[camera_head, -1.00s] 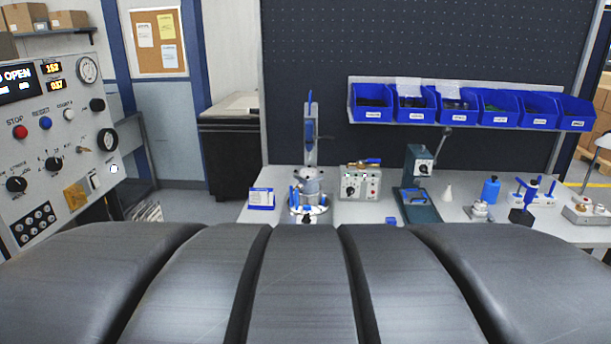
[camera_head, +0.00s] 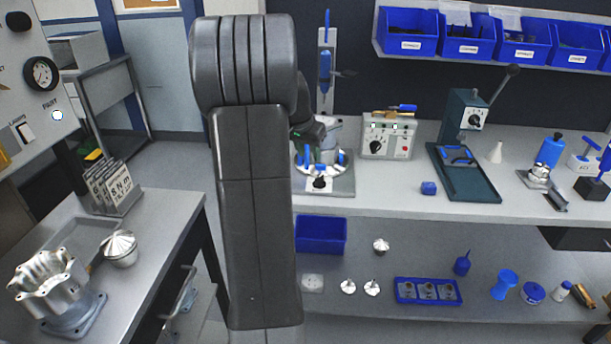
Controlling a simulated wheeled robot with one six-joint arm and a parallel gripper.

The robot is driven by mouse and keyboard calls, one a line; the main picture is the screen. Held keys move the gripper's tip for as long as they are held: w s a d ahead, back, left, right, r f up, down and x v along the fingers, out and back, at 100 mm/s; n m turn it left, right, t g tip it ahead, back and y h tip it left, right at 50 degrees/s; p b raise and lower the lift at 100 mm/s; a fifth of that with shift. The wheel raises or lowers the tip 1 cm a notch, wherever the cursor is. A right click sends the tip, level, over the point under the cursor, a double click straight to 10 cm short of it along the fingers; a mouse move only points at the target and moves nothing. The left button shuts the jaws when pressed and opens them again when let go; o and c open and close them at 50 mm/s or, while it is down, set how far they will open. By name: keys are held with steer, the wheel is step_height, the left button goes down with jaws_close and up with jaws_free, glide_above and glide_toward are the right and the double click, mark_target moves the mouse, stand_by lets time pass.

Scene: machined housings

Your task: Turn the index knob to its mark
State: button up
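A round metal fixture (camera_head: 325,160) with blue clamps stands on the bench at centre, partly behind my arm. A small black knob (camera_head: 320,183) sits on a white plate at its front edge and looks like the index knob. Its pointer and mark are too small to read. My gripper (camera_head: 311,132) is mostly hidden by my own arm; only a dark part with a green light shows beside the fixture's top. Its fingers cannot be made out, nor whether it touches anything.
A grey control box (camera_head: 388,136) with its own black knob stands right of the fixture. A green-black press (camera_head: 465,160) stands further right. A lower shelf holds a blue tray (camera_head: 428,291) and small parts. A side table (camera_head: 165,225) with a metal housing is at left.

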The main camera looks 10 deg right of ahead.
mark_target(317, 180)
steer(key=p+x, duration=0.1)
steer(key=x, duration=1.2)
steer(key=shift+d+f, duration=0.1)
jaws_close()
